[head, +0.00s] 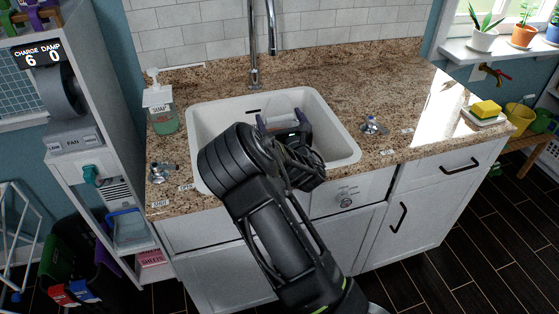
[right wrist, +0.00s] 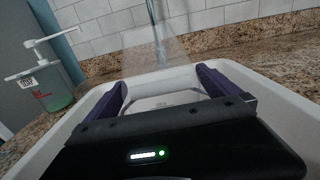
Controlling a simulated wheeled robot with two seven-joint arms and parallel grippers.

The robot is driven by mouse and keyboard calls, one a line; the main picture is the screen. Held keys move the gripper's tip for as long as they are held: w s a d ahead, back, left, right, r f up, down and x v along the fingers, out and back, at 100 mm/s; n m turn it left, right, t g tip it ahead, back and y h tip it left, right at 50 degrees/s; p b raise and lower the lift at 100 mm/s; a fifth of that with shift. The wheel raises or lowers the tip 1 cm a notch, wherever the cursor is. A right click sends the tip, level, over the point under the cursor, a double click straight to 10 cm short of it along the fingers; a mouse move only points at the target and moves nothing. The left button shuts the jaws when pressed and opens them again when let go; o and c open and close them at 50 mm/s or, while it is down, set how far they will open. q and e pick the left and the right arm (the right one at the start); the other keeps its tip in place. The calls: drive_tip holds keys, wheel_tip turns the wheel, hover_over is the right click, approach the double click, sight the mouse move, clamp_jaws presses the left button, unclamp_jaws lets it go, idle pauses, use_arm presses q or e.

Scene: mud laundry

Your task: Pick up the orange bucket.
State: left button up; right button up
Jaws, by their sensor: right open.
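I cannot make out a clearly orange bucket in either view. My left gripper is not in view.
The granite counter (head: 400,100) holds a soap dispenser (head: 160,108) at left and a yellow sponge (head: 486,109) on a dish at right. A tall faucet (head: 254,60) rises behind the sink. A shelf unit (head: 95,150) stands at left. Dark floor (head: 480,220) is open at right.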

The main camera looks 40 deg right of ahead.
sight(275, 54)
drive_tip(key=x, duration=0.3)
idle(0.5)
drive_tip(key=c, duration=1.6)
drive_tip(key=shift+w+r, duration=0.1)
drive_tip(key=shift+c, duration=0.7)
drive_tip(key=shift+r, duration=0.1)
wheel_tip(275, 54, up, 18)
drive_tip(key=shift+f, duration=0.1)
